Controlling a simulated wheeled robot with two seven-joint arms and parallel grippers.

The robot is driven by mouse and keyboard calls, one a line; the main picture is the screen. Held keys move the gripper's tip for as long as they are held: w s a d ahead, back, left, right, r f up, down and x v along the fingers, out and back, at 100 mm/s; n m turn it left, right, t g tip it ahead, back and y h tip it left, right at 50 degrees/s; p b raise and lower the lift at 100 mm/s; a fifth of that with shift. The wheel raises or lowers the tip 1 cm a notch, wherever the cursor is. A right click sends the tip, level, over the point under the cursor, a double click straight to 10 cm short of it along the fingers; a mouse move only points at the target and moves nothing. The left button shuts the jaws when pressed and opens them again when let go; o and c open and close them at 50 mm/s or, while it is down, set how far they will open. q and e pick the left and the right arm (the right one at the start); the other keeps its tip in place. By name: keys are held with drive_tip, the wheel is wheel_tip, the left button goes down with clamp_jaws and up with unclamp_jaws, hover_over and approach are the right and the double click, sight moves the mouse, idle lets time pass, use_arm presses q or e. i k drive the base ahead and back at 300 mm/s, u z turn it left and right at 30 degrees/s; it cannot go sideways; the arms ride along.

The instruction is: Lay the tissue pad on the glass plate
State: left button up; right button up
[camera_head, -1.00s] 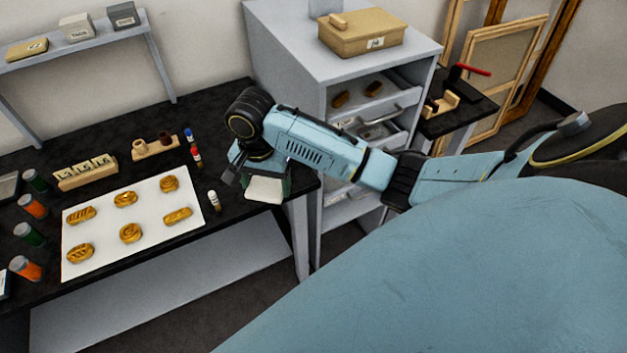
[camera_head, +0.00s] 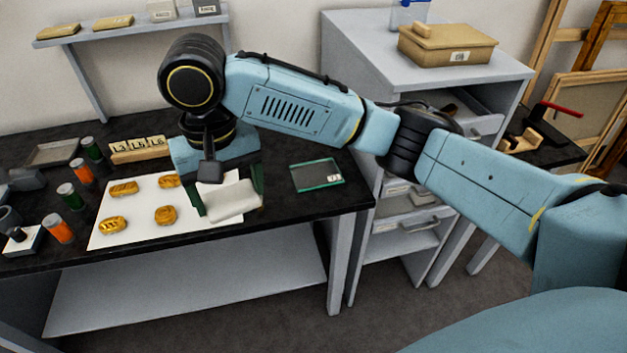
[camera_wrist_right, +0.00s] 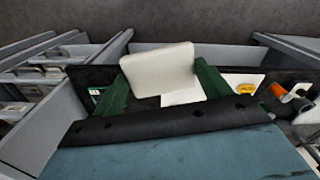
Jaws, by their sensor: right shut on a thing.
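The tissue pad (camera_head: 232,203) is a white, soft-edged rectangle. My right gripper (camera_head: 230,197) is shut on it, with green fingers at its two sides, and holds it over the right part of the white sheet, near the bench's front edge. The pad also shows between the fingers in the right wrist view (camera_wrist_right: 158,70). The glass plate (camera_head: 317,175) is a clear, green-edged rectangle with a small white label, lying on the black bench to the right of the gripper. The pad and plate are apart. My left gripper is not in view.
The white sheet (camera_head: 110,241) carries several golden ornaments, some hidden by my right arm. Colored jars (camera_head: 60,229) and a labeled wooden block (camera_head: 138,150) stand at the left. A grey cabinet (camera_head: 350,60) stands right of the bench. Bare bench surrounds the plate.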

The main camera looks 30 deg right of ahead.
sight(316, 171)
drive_tip(key=u, duration=1.2)
drive_tip(key=i, duration=0.7)
drive_tip(key=z, duration=2.35)
